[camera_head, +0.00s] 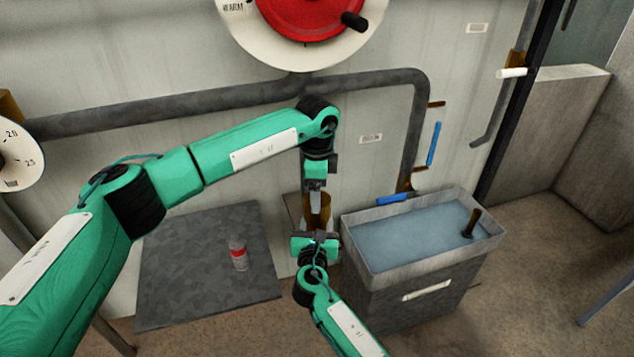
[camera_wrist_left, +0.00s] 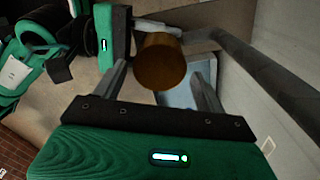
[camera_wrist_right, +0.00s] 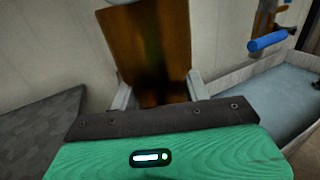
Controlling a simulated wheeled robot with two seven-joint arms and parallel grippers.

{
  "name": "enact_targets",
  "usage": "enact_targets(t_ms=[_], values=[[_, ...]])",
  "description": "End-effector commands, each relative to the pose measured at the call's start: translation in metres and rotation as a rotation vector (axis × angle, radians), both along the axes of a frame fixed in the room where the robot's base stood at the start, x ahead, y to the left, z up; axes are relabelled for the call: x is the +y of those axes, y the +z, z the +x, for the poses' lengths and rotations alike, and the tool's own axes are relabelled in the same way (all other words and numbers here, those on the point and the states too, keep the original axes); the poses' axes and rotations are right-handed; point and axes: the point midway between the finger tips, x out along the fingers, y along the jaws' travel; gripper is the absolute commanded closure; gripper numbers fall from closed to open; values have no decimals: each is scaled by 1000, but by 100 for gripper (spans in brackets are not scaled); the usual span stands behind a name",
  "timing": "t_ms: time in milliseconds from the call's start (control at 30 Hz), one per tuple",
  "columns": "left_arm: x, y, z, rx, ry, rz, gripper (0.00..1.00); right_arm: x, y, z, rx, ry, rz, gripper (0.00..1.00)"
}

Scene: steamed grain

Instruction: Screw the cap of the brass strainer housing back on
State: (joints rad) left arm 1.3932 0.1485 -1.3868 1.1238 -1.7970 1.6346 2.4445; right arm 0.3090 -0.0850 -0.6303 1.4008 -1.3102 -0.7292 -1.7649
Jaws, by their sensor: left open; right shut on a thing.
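The brass strainer housing (camera_head: 323,210) is an upright brown-gold cylinder in front of the wall, left of the water tank. My right gripper (camera_head: 318,236) is shut on the brass body from the front; in the right wrist view the brass (camera_wrist_right: 155,50) fills the space between the fingers. My left gripper (camera_head: 315,192) points down from above, open. In the left wrist view a round brass end (camera_wrist_left: 162,68) lies between its spread fingers, with gaps on both sides. I cannot tell cap from housing as separate pieces; my grippers hide part of the brass.
A grey tank (camera_head: 375,255) of water stands close on the right, with a dark handle (camera_head: 472,223) in it. A bottle with a red band (camera_head: 238,254) stands on the dark table (camera_head: 180,285) at left. A grey pipe (camera_head: 190,105) and red wheel (camera_head: 305,12) are behind.

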Motion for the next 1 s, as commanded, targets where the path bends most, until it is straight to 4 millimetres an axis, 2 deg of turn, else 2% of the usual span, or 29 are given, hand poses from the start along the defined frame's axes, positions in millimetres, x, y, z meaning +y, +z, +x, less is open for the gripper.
enact_targets(t_ms=[100, 300, 500, 733, 767, 933, 1000], values=[[0, -21, -1, 3, 0, 1, 27, 0, -2, -1, 3, 0, -1, 100], [0, -47, 0, 2, 1, 0, 27, 0, -2, -1, 3, 0, -1, 100], [0, -57, 0, 0, 0, 0, 27, 0, -2, -1, 3, 0, -1, 100], [0, -57, 0, -1, 0, 0, 27, 0, -2, -1, 3, 0, -1, 100], [0, -57, 0, -1, 0, 0, 29, 0, -2, -1, 3, 0, -1, 100], [0, -57, 0, -1, 0, 0, 63, 0, -2, -1, 3, 0, -1, 100], [0, -57, 0, -1, -2, 0, 63, 0, -2, -1, 3, 0, -1, 100]])
